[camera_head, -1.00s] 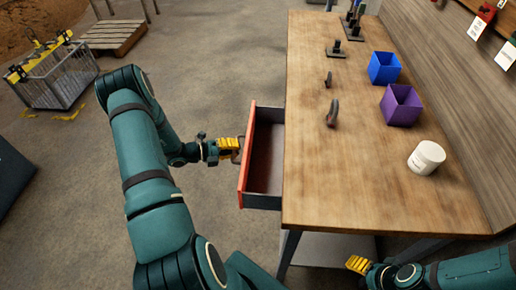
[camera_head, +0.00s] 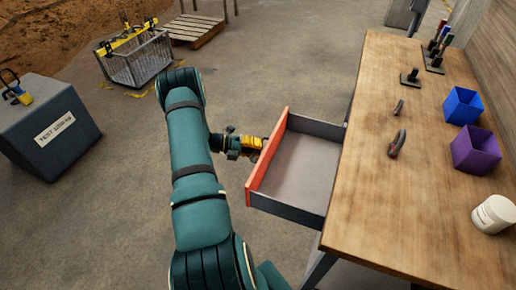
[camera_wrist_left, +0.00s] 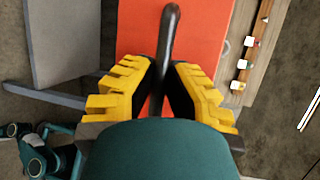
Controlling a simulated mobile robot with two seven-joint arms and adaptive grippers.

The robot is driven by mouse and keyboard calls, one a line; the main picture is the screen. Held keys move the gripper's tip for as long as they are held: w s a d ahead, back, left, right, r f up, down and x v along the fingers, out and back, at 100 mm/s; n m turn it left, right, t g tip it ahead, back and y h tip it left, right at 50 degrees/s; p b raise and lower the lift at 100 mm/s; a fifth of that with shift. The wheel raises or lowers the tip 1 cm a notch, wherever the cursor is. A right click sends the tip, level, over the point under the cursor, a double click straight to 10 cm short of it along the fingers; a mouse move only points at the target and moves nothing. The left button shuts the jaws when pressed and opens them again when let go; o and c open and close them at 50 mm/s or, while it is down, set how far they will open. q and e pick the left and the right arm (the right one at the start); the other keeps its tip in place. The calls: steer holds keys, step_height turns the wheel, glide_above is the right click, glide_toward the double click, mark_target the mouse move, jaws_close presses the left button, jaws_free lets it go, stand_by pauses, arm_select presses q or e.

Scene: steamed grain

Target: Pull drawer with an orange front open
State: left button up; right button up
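The drawer with the orange front (camera_head: 266,158) is pulled well out of the left side of the wooden workbench. Its grey interior (camera_head: 300,165) is visible and looks empty. My left gripper (camera_head: 253,144) is at the outer side of the front. In the left wrist view, the yellow-padded fingers of my left gripper (camera_wrist_left: 166,80) are closed around the dark bar handle (camera_wrist_left: 168,40) on the orange front (camera_wrist_left: 205,40). The handle is hidden in the head view. My right gripper does not show in the head view.
The workbench (camera_head: 385,200) holds a blue bin (camera_head: 462,105), a purple bin (camera_head: 476,150), a white tub (camera_head: 494,213) and several dark tools. A grey block (camera_head: 45,125) and a wire crate (camera_head: 137,58) stand on the left. Floor around the drawer is clear.

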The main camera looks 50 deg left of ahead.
arm_select(q)
steer(key=o, duration=0.4)
steer(key=shift+w, duration=0.1)
steer(key=v, duration=1.2)
stand_by(0.3)
